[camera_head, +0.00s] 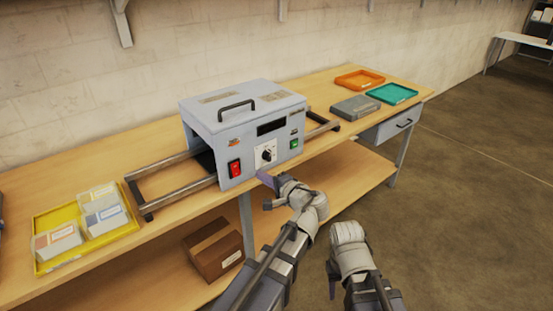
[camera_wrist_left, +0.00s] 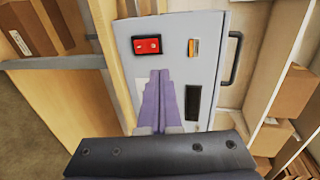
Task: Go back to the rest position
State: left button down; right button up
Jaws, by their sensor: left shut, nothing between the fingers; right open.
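The laminator (camera_head: 240,125) is a grey box on the wooden bench, with a red switch (camera_head: 234,168), a dial (camera_head: 266,153) and a green switch (camera_head: 294,143) on its front. My left gripper (camera_head: 264,177) is in front of the panel, just below the dial. In the left wrist view its purple fingers (camera_wrist_left: 162,100) are together and empty, pointing at the panel and covering the dial. The red switch (camera_wrist_left: 146,44) shows clear of them. Whether the fingertips touch the panel I cannot tell. My right gripper (camera_head: 348,240) is open in front of the bench; its fingertips are mostly hidden.
A yellow tray (camera_head: 42,222) with card stacks lies on the bench's left. Rails (camera_head: 170,190) extend from both laminator sides. A grey box (camera_head: 356,107), orange tray (camera_head: 360,74) and teal tray (camera_head: 392,88) lie right. A cardboard box (camera_head: 212,250) sits on the lower shelf.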

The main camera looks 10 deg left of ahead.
pick_arm(q)
jog(key=s+d+f+n+g+h, duration=0.2)
jog(key=s+d+f+g+h, duration=0.1)
jog(key=s+f, duration=0.3)
jog(key=s+d+f+n+g+h, duration=0.1)
jog(key=s+d+f+g+h, duration=0.2)
jog(key=s+f, duration=0.3)
jog(key=s+d+f+g+h, duration=0.3)
jog(key=s+d+f+h, duration=0.1)
jog(key=s+d, duration=0.4)
jog(key=shift+s+d+f+n+h, duration=0.35)
jog(key=shift+s+d+n+h, duration=0.05)
jog(key=shift+d+h, duration=0.1)
